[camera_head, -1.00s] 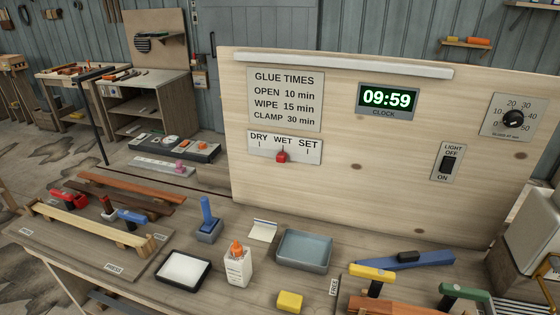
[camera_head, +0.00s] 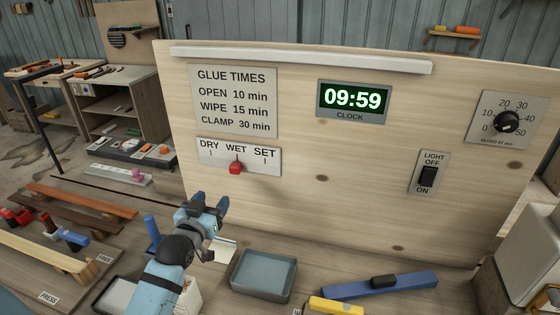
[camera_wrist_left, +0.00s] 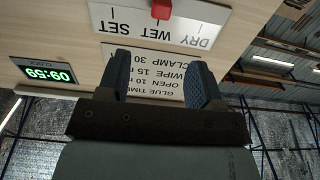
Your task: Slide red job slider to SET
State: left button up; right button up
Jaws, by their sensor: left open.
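The red job slider (camera_head: 236,168) sits at WET, the middle mark of the DRY–WET–SET plate (camera_head: 262,162) on the upright wooden board. It also shows at the top of the left wrist view (camera_wrist_left: 161,9), where the picture is upside down. My left gripper (camera_head: 209,203) is in front of the board, below and a little left of the slider, and apart from it. Its two dark fingers (camera_wrist_left: 160,80) are spread with nothing between them in the left wrist view. My right gripper is not in view.
The board (camera_head: 330,200) also carries a glue times sign (camera_head: 235,100), a clock (camera_head: 353,100), a light switch (camera_head: 428,176) and a dial (camera_head: 507,121). Below on the bench are a grey tray (camera_head: 264,275), a blue tool (camera_head: 380,284) and a yellow-handled tool (camera_head: 335,306). The board's face right of the slider plate is clear.

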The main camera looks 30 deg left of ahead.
aim_at(233, 169)
pick_arm(q)
jog(key=x, duration=0.4)
jog(key=p+x, duration=0.1)
jog(key=x, duration=0.3)
jog(key=r+p+x, duration=0.1)
jog(key=x, duration=0.3)
jog(key=shift+w+a, duration=0.25)
jog(key=shift+w, duration=0.05)
jog(key=shift+x, duration=0.85)
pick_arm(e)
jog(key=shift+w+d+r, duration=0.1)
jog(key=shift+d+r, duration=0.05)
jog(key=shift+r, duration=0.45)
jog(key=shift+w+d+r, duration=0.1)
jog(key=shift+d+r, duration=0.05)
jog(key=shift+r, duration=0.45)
pick_arm(q)
jog(key=shift+c, duration=0.2)
grip_shut()
